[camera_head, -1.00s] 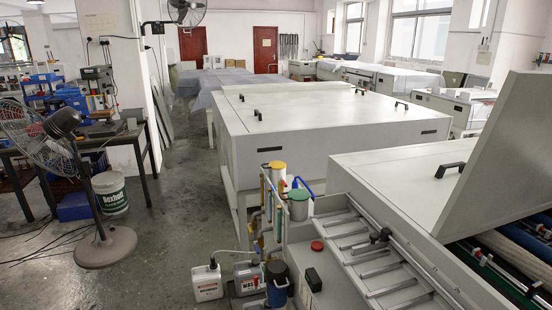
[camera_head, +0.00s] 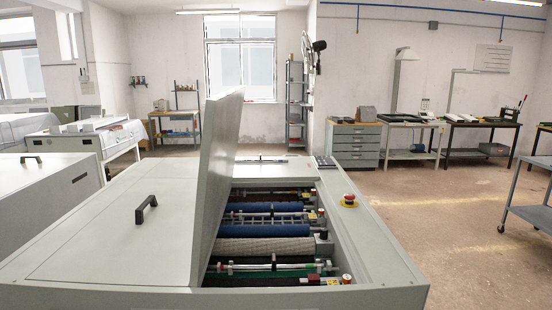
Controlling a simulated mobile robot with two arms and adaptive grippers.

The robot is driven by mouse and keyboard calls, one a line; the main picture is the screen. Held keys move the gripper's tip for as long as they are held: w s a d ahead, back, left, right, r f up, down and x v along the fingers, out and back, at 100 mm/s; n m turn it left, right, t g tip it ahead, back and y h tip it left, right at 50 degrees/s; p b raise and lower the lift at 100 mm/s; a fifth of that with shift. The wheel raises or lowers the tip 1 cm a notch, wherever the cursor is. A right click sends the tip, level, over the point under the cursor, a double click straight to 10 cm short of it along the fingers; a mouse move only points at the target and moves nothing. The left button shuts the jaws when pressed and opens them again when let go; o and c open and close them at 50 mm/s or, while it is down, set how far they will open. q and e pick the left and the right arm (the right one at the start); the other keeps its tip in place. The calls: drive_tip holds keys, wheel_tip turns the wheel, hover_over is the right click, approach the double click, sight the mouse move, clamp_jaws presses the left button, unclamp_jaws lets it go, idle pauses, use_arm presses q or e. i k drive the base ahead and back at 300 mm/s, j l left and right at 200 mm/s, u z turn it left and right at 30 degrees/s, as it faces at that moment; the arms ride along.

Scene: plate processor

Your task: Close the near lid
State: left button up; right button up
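The plate processor (camera_head: 110,240) stands in front of me, a long grey cabinet. Its raised lid (camera_head: 214,170) is a tall grey panel, tilted up steeply and seen nearly edge-on. Right of the lid, the bay is open and shows blue rollers (camera_head: 248,229), a beige roller and metal shafts. A flat cover on the left part of the machine bears a black handle (camera_head: 146,208) and lies shut. Neither gripper is in view.
A red emergency button (camera_head: 349,200) sits on the machine's right rim. Open floor (camera_head: 440,235) lies to the right, with a metal cart (camera_head: 535,205) at the right edge. A drawer cabinet (camera_head: 353,146) and several tables line the back wall. Another grey machine (camera_head: 45,195) stands at left.

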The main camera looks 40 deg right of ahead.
sight(223, 112)
drive_tip(key=i+j+z, duration=0.15)
drive_tip(key=j+z, duration=0.25)
drive_tip(key=i+j+z, duration=0.15)
drive_tip(key=j+z, duration=0.65)
drive_tip(key=j, duration=0.2)
drive_tip(key=j+z, duration=0.4)
drive_tip(key=i+l+u, duration=0.2)
drive_tip(key=l, duration=0.35)
drive_tip(key=l+u, duration=0.2)
drive_tip(key=l, duration=0.3)
